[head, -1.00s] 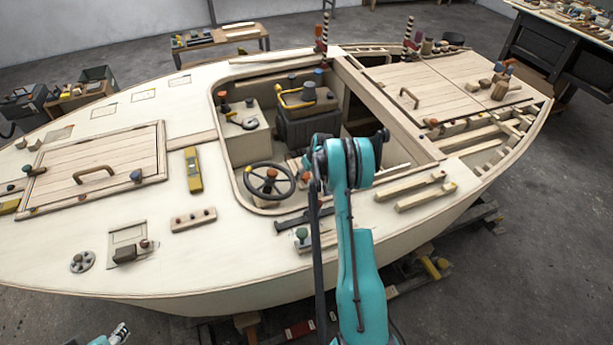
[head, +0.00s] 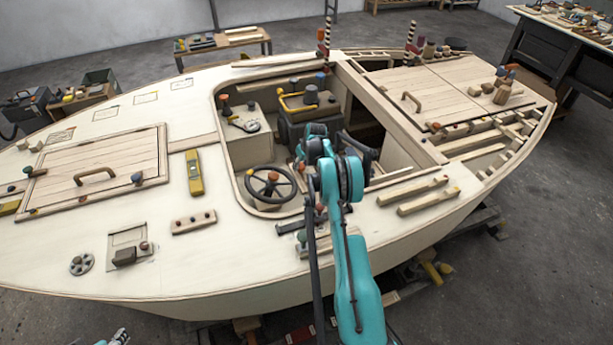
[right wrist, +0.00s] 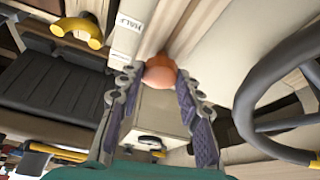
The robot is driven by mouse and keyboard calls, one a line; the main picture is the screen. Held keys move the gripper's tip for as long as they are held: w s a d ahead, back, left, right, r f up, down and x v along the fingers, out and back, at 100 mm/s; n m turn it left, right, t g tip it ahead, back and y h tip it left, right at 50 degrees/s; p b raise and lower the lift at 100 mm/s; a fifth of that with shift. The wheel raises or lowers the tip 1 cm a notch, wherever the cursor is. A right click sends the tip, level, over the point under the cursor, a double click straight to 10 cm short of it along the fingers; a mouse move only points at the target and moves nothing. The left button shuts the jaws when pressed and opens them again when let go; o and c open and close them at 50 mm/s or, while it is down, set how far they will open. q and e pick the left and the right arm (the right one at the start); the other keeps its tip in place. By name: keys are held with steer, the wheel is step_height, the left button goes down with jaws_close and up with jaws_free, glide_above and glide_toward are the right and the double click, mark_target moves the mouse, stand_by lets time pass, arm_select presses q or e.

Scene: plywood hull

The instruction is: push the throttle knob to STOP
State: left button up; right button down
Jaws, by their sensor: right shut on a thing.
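The throttle knob (right wrist: 160,70) is an orange ball in the right wrist view, by a pale panel with a HALF label (right wrist: 129,23). My right gripper (right wrist: 160,84) is shut on it, with one purple-padded finger on each side. In the head view my right arm (head: 345,215) reaches into the cockpit behind the steering wheel (head: 270,184), and its links hide the fingertips and the knob. A STOP mark cannot be made out. A small part of my left gripper (head: 117,337) shows at the bottom left edge; its jaws are not clear.
The steering wheel is close on the right in the wrist view (right wrist: 285,100). A dark engine box (head: 300,115) with a yellow handle stands further into the cockpit. The wooden coaming and a yellow level (head: 193,172) lie left of the arm.

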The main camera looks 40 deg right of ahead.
mark_target(303, 166)
steer(key=w, duration=0.2)
steer(key=w+d, duration=0.1)
steer(key=w, duration=0.1)
steer(key=shift+d+f+b, duration=0.1)
steer(key=shift+d+b, duration=0.05)
steer(key=shift+b, duration=0.25)
steer(key=shift+w+d+r, duration=0.1)
steer(key=shift+w+r, duration=0.1)
steer(key=c, duration=1.1)
jaws_free()
steer(key=shift+o, duration=0.4)
steer(key=shift+w+f, duration=0.15)
steer(key=v, duration=1.2)
